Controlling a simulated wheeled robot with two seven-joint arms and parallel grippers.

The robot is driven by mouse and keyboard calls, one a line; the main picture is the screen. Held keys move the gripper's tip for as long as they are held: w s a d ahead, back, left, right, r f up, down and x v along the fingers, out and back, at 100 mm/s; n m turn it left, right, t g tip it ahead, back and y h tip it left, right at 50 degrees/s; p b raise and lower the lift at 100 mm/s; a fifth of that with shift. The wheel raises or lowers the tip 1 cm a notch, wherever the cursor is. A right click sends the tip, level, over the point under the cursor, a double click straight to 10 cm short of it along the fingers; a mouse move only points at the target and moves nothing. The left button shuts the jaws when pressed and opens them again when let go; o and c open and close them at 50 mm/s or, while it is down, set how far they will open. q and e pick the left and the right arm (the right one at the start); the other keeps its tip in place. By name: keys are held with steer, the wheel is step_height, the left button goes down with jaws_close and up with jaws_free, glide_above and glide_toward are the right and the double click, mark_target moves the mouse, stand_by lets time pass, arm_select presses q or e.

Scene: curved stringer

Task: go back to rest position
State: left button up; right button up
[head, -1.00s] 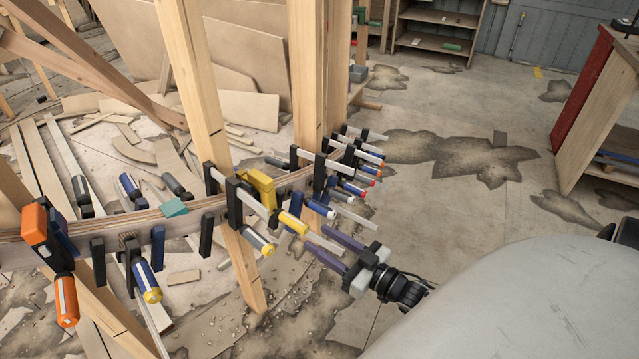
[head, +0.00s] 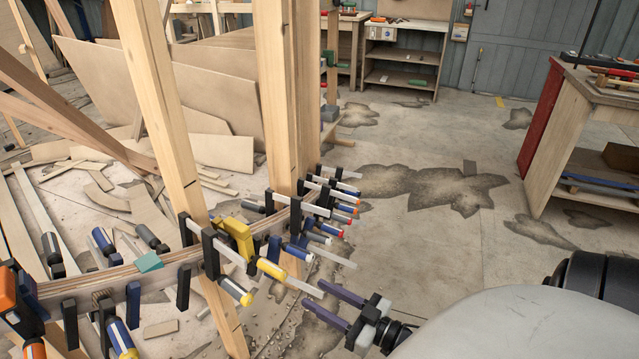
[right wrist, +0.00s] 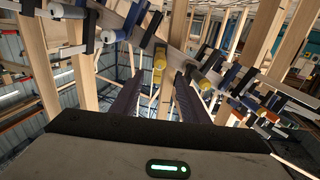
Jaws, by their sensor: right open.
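My right gripper (head: 328,307) is open and empty, with dark purple fingers apart. It is in the lower middle of the head view, just right of the clamped stringer. The curved stringer (head: 85,287) runs from the lower left to the posts, with several clamps along it. A yellow-handled clamp (head: 271,269) is near the gripper's fingers on the left. In the right wrist view the open fingers (right wrist: 156,97) point toward the clamps, and a yellow clamp handle (right wrist: 159,65) shows between and beyond them. My left gripper is not in view.
Wooden posts (head: 160,110) stand along the stringer. A workbench (head: 560,130) with a red side stands at the right, and shelves (head: 405,65) at the back. The concrete floor (head: 440,240) between them is clear apart from dark patches.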

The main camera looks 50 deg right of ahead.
stand_by(0.3)
steer(key=s+a+f+g, duration=0.1)
steer(key=s+a+g, duration=0.2)
steer(key=a, duration=0.4)
steer(key=s+a+f+g, duration=0.2)
steer(key=s+a+g, duration=0.1)
steer(key=a, duration=0.5)
steer(key=s+a+f+g+p, duration=0.1)
steer(key=s+a+f+g, duration=0.1)
steer(key=s+a, duration=0.3)
steer(key=shift+s+a+n+g, duration=0.3)
steer(key=shift+a+g, duration=0.2)
steer(key=shift+a, duration=0.7)
